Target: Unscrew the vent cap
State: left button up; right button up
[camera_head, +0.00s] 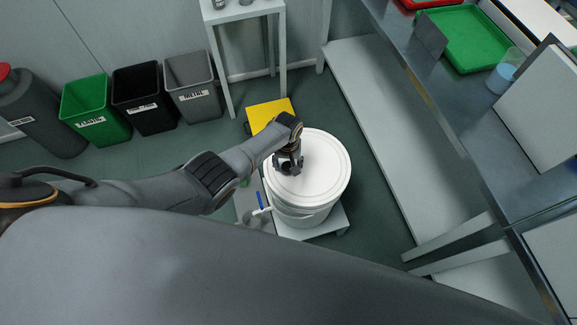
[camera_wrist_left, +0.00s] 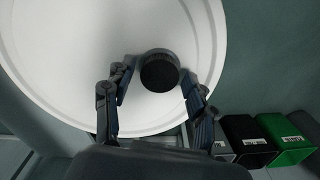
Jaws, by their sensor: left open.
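The vent cap (camera_wrist_left: 160,72) is a small round black cap on the white lid of a drum, seen in the left wrist view. The white drum (camera_head: 322,170) stands on a low pale stand in the head view. My left gripper (camera_wrist_left: 158,90) is open, with one finger on each side of the cap and gaps showing between fingers and cap. In the head view my left gripper (camera_head: 287,168) is over the left part of the lid and hides the cap. My right gripper is in neither view.
Green (camera_head: 95,108), black (camera_head: 143,98) and grey (camera_head: 193,86) bins stand by the wall, left of the drum. A yellow item (camera_head: 268,112) lies behind the drum. A metal bench (camera_head: 430,95) with a green tray (camera_head: 468,38) runs along the right. Green floor shows between.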

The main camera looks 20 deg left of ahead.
pick_arm(q)
jog(key=m, duration=0.3)
jog(key=shift+m, duration=0.3)
jog(key=m, duration=0.3)
jog(key=shift+m, duration=0.4)
jog(key=m, duration=0.6)
jog(key=shift+m+b, duration=0.4)
jog(key=m, duration=0.4)
jog(key=shift+w+a+m+b, duration=0.1)
jog(key=shift+m+b, duration=0.2)
jog(key=m, duration=0.5)
jog(key=shift+m+b, duration=0.3)
jog(key=shift+b, duration=0.1)
jog(key=c, duration=1.1)
jog(key=shift+n+p, duration=0.35)
jog(key=shift+n, duration=1.45)
